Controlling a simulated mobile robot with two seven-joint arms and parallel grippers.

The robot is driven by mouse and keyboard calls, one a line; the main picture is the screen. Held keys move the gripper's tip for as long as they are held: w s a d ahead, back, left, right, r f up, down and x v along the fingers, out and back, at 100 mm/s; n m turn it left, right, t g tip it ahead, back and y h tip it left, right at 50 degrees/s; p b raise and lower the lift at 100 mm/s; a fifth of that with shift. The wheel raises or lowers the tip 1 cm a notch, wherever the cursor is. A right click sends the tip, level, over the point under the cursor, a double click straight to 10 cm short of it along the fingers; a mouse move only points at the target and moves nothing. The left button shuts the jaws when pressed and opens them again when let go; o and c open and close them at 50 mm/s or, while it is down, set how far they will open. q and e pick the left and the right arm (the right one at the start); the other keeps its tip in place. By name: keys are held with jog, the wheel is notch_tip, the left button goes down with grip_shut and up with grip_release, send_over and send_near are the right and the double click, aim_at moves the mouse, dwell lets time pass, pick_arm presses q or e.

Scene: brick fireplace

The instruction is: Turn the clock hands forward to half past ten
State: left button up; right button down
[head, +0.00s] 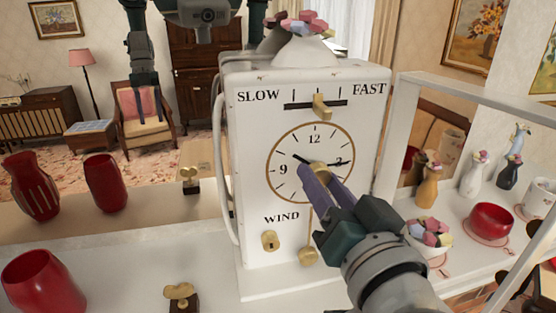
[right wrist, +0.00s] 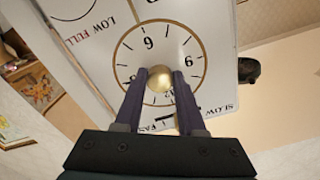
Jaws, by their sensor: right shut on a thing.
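The white clock (head: 350,85) stands upright on a white surface, its round gold-rimmed face (head: 315,138) towards me. One dark hand (head: 300,158) points towards about 10 and another (head: 341,163) towards about 3. My right gripper (head: 309,168) reaches in from the lower right and covers the middle of the face. In the right wrist view its fingers are shut on a round gold knob (right wrist: 160,79) at the face's middle; the face (right wrist: 140,48) appears upside down there. My left gripper (head: 142,112) hangs at the upper left, apart from the clock, fingers spread and empty.
A gold slider (head: 322,104) sits between SLOW and FAST, and a gold WIND knob (head: 269,240) is lower left. Red vases (head: 105,183) stand left. A flower pot (head: 430,235) and red bowl (head: 491,220) stand right, near my right arm.

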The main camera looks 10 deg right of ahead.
jog(key=m, duration=0.5)
jog(key=shift+m+b, duration=0.3)
jog(key=shift+b, duration=0.1)
jog(key=c, duration=0.5)
grip_release()
jog(key=s+b, duration=0.3)
jog(key=s, duration=0.7)
jog(key=shift+d, duration=0.15)
